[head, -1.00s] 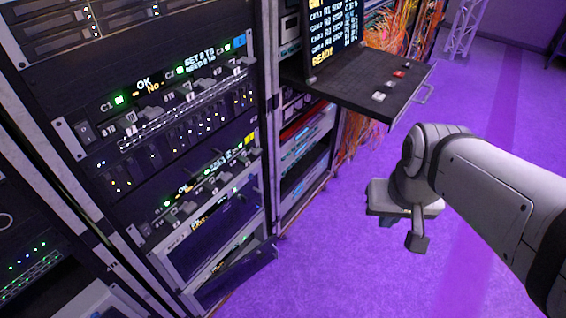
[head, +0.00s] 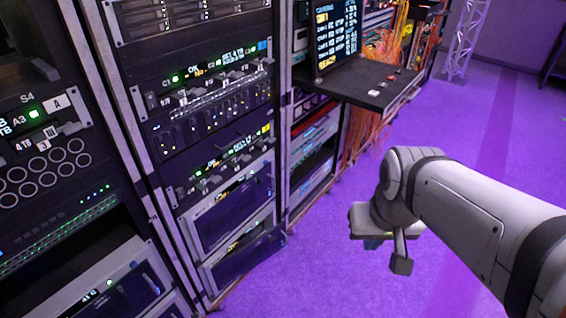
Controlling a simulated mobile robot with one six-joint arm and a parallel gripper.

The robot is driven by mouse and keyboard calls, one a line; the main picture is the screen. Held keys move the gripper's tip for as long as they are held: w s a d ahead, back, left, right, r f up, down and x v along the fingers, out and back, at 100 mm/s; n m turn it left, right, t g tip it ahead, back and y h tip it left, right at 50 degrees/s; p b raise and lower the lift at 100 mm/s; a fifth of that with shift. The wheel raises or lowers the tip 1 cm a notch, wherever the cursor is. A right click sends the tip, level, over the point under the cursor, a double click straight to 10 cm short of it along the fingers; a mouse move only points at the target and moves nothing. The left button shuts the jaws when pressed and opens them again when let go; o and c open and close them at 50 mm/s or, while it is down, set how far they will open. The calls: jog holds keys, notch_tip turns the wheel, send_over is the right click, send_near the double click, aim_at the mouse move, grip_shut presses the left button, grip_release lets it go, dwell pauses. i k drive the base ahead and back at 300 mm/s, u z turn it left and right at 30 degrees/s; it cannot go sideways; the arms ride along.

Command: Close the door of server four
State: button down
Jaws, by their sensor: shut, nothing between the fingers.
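A unit marked S4 (head: 28,97) is in the left rack, at the left edge of the head view. My gripper (head: 400,264) is shut and empty, hanging over the purple floor to the right, well apart from the racks.
A dark shelf (head: 366,84) with a handle sticks out from the right rack below a screen (head: 335,35). Orange cables (head: 362,135) hang behind it. A truss (head: 465,40) stands at the back. The purple floor (head: 450,120) is clear around my arm.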

aim_at(231, 268)
jog(key=u, duration=0.05)
jog(key=i, duration=1)
